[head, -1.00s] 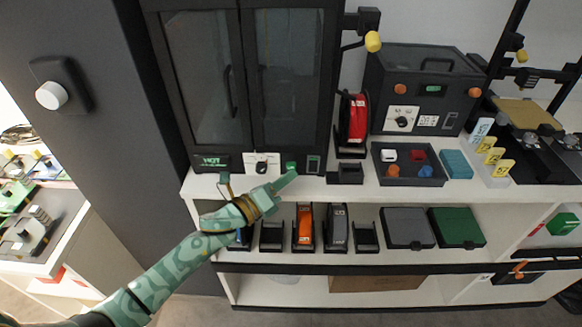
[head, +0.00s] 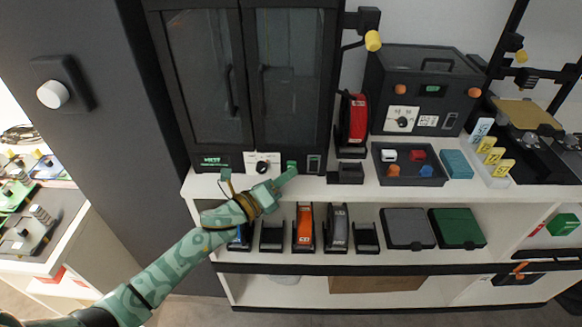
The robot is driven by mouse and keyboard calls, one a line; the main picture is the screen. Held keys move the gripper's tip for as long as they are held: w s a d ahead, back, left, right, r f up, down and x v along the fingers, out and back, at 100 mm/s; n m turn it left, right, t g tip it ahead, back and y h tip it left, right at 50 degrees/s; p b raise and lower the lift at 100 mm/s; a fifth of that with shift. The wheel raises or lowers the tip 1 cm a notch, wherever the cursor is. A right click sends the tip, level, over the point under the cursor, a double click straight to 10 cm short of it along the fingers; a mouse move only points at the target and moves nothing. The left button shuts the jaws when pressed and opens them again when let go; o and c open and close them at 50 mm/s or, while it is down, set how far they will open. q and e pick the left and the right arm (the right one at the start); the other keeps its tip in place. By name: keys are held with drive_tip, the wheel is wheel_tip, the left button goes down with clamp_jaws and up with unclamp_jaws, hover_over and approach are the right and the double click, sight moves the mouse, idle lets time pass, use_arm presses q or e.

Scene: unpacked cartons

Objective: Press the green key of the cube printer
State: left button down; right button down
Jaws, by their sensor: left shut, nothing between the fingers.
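The cube printer (head: 243,90) is the tall dark cabinet with two glazed doors, standing on the white shelf top. Its lower front panel carries a small lit display (head: 212,161) at left, a white dial plate (head: 262,165) and a green key (head: 291,164). My left gripper (head: 290,172) comes in from the lower left, shut and empty. Its fingertips are right at the green key and overlap its lower edge in the picture. I cannot tell whether they touch it. My right gripper is not in view.
A red spool (head: 353,120) on a black stand and a tray (head: 410,181) with coloured pieces stand right of the printer. A dark box machine (head: 424,87) is behind. Orange and grey spools (head: 305,228) sit on the shelf below my gripper.

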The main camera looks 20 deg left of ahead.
use_arm(q)
drive_tip(key=shift+w+a+r, duration=0.35)
drive_tip(key=shift+w+a, duration=0.05)
idle(0.8)
drive_tip(key=shift+s+f, duration=0.1)
drive_tip(key=shift+s+d+f, duration=0.1)
drive_tip(key=shift+f, duration=0.15)
drive_tip(key=shift+f, duration=0.1)
drive_tip(key=shift+s, duration=0.15)
drive_tip(key=shift+s+d+f, duration=0.25)
drive_tip(key=shift+s, duration=0.25)
drive_tip(key=shift+s+d+r+p, duration=0.1)
drive_tip(key=shift+s+d+p, duration=0.2)
drive_tip(key=shift+s, duration=0.55)
drive_tip(key=shift+s+d+p, duration=0.15)
drive_tip(key=shift+s+d, duration=0.1)
drive_tip(key=shift+s, duration=0.6)
